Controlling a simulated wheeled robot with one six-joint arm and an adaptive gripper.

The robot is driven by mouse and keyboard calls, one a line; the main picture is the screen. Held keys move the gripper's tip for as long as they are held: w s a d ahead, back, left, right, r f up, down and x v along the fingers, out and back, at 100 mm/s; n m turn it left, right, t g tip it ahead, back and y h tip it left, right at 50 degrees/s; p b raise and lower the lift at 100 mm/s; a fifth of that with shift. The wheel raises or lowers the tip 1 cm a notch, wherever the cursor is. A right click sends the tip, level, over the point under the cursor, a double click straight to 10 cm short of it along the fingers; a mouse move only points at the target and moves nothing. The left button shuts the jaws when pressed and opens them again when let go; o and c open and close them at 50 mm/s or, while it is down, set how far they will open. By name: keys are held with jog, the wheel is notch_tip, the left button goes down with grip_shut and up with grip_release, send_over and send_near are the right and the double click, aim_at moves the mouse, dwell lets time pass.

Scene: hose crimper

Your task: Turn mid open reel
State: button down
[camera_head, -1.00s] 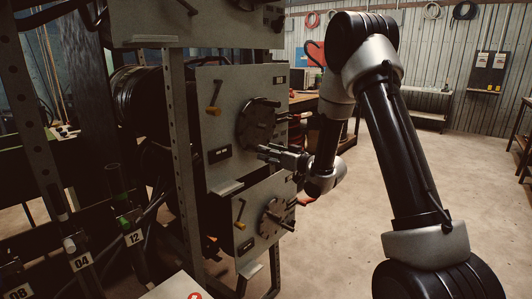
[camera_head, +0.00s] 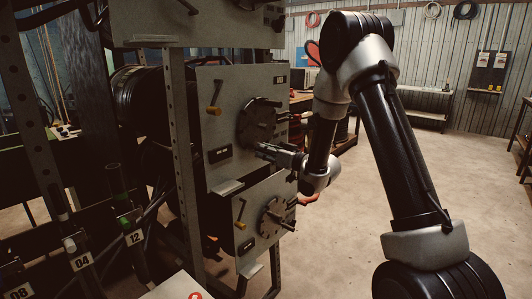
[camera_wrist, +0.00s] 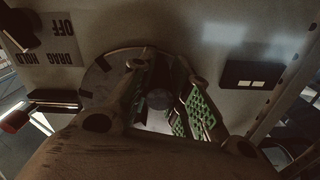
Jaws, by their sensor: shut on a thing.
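The mid reel's dark round disc (camera_head: 257,123) is on the middle grey panel (camera_head: 218,128). In the wrist view the disc (camera_wrist: 98,78) lies behind the fingers, partly hidden by them. My gripper (camera_head: 262,151) reaches in from the right to the disc's lower edge. The exact finger contact is dark and partly hidden.
A lower panel bears another disc (camera_head: 275,218). A black reel (camera_head: 137,95) stands behind the rack. Numbered hose ends stand at the lower left. Open floor (camera_head: 360,215) lies right.

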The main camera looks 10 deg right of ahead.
aim_at(249, 146)
jog(key=shift+s+a+r+m, duration=0.25)
jog(key=shift+a+m, duration=0.15)
jog(key=shift+m, duration=0.15)
jog(key=shift+s+a+r+m, duration=0.25)
jog(key=shift+a+m, duration=0.1)
jog(key=shift+m, duration=0.2)
jog(key=shift+s+a+r, duration=0.2)
jog(key=shift+a+r, duration=0.05)
jog(key=shift+a, duration=0.1)
jog(key=c, duration=1.3)
grip_release()
jog(key=shift+s+a+r, duration=0.1)
jog(key=shift+c, duration=0.2)
jog(key=shift+s+d, duration=0.25)
jog(key=shift+d, duration=0.05)
jog(key=v, duration=0.6)
jog(key=shift+s+d, duration=0.2)
jog(key=shift+s, duration=0.15)
